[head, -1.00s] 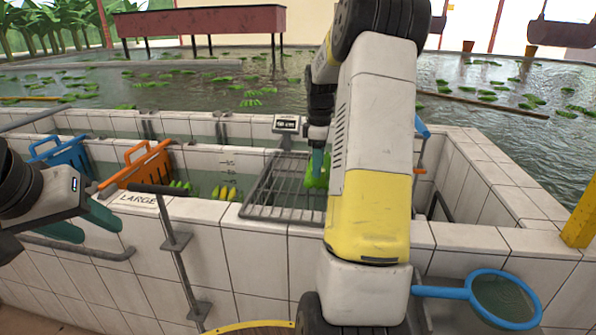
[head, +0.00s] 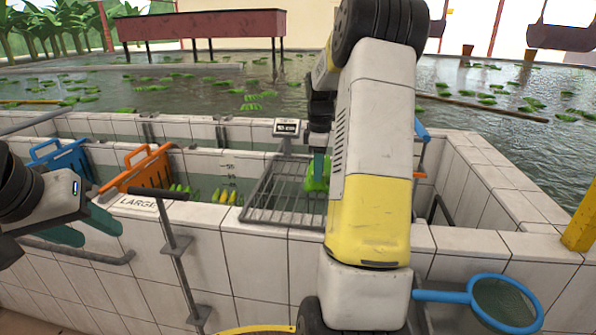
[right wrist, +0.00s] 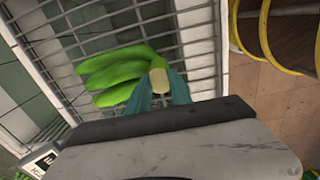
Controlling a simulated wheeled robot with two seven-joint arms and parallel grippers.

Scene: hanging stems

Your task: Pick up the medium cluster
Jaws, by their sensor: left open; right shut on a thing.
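A green banana cluster (right wrist: 118,70) lies over the metal rack in the right wrist view, its pale cut stem between teal fingers. My right gripper (right wrist: 158,88) is shut on that stem. In the head view the cluster (head: 317,182) shows at the right part of the rack (head: 275,190), partly hidden by my right arm. I cannot tell whether it touches the bars. My right gripper (head: 319,165) points down from above it. My left gripper (head: 88,232) is open and empty at the far left, in front of the tiled wall.
A small display (head: 287,127) stands behind the rack. Orange (head: 142,168) and blue (head: 62,158) dividers stand in the trough, with green and yellow bananas (head: 225,196) nearby. A "LARGE" sign (head: 140,203) is on the rim. A blue net (head: 500,300) hangs front right.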

